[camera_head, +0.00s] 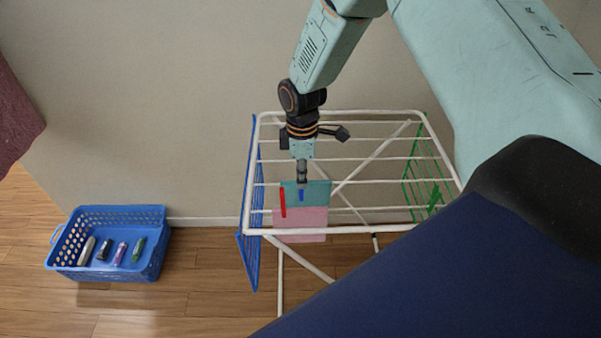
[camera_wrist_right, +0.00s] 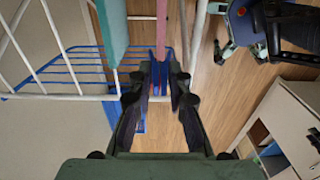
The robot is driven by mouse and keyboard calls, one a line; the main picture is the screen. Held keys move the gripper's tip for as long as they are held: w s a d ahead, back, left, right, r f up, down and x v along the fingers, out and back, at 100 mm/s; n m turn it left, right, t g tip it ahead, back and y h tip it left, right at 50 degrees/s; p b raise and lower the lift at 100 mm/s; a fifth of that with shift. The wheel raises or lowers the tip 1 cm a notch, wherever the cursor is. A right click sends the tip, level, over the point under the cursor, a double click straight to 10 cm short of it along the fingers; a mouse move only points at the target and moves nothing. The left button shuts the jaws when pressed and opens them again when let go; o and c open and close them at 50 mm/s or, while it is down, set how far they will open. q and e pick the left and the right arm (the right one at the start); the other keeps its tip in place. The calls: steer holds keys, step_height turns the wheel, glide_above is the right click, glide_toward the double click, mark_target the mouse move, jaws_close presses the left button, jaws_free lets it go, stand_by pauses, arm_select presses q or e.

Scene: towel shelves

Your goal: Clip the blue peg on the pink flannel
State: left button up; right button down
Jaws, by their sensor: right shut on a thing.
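The pink flannel (camera_head: 308,228) hangs on the white drying rack (camera_head: 350,230), beside a teal cloth (camera_head: 316,187). My right gripper (camera_head: 301,182) comes down from above the rack and is shut on the blue peg (camera_head: 301,196). In the right wrist view, the blue peg (camera_wrist_right: 160,68) sits between my right fingertips (camera_wrist_right: 160,82), in line with the edge of the pink flannel (camera_wrist_right: 161,30). I cannot tell whether the peg grips the flannel. My left gripper is out of view.
A red peg (camera_head: 283,202) is at the left of the cloths. The rack has a blue left wing (camera_head: 250,220) and a green right wing (camera_head: 425,178). A blue basket (camera_head: 150,215) with several pegs stands on the floor at left. A cabinet (camera_wrist_right: 290,125) shows in the wrist view.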

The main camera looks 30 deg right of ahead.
mark_target(300, 209)
steer(key=shift+a+f+b, duration=0.25)
steer(key=shift+f+b, duration=0.7)
steer(key=shift+f, duration=0.3)
steer(key=shift+d+f+b, duration=0.15)
steer(key=shift+f+b, duration=0.35)
steer(key=shift+f, duration=0.5)
steer(key=shift+f, duration=0.1)
steer(key=shift+f+b, duration=0.9)
steer(key=shift+f, duration=0.5)
steer(key=c, duration=1.2)
jaws_free()
